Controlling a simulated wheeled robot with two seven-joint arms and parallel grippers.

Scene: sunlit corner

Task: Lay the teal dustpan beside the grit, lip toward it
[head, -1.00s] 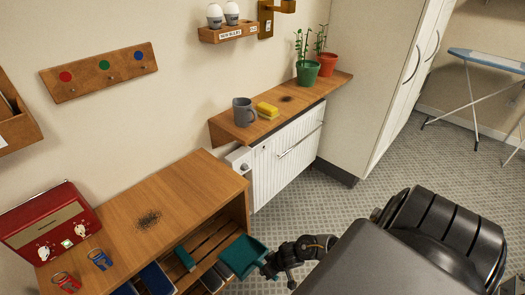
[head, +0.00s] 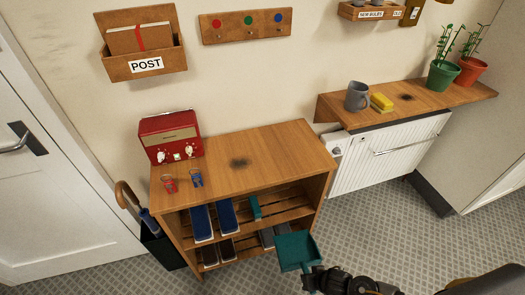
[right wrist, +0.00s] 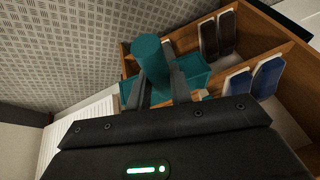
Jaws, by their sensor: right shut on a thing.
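The teal dustpan (head: 297,250) is in front of the shoe rack, below the level of its top. My right gripper (head: 312,279) is shut on its handle. In the right wrist view the thick teal handle (right wrist: 150,55) stands between the fingers (right wrist: 155,92), and the pan (right wrist: 190,76) shows behind them, by the rack's shelves. A dark patch of grit (head: 239,163) lies on the wooden top of the shoe rack (head: 280,150). A second dark patch (head: 406,97) lies on the shelf over the radiator. My left gripper is not in view.
A red radio (head: 170,137) and red and blue keys (head: 197,178) stand at the left of the rack top. The top is bare around the grit. Shoes and a teal item (head: 255,208) fill the rack. A mug (head: 357,97), sponge (head: 382,102) and plants are on the radiator shelf.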

